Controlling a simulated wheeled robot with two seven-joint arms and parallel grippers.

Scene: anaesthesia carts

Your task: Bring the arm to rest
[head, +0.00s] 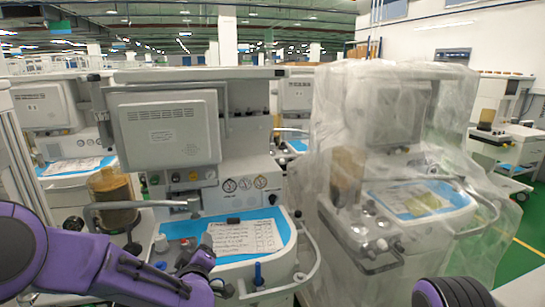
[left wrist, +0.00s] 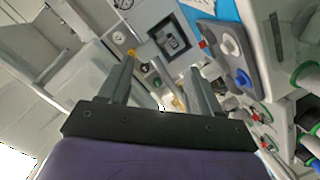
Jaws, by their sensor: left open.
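My left arm comes in from the left in the head view, its purple links bent low in front of an anaesthesia cart (head: 170,125). My left gripper (head: 222,288) is small and partly hidden there, near the front of the cart's blue worktop (head: 280,222). In the left wrist view the two grey fingers of the left gripper (left wrist: 160,70) stand apart with nothing between them. The cart's panel with a gauge and knobs lies beyond them. Only a dark and purple part of my right arm shows at the lower right of the head view; its gripper is out of view.
A printed sheet (head: 244,238) lies on the worktop. A metal rail (head: 312,262) curves around the cart's front right. A second cart under clear plastic sheeting (head: 385,150) stands close on the right. Green floor (head: 525,235) shows at the far right.

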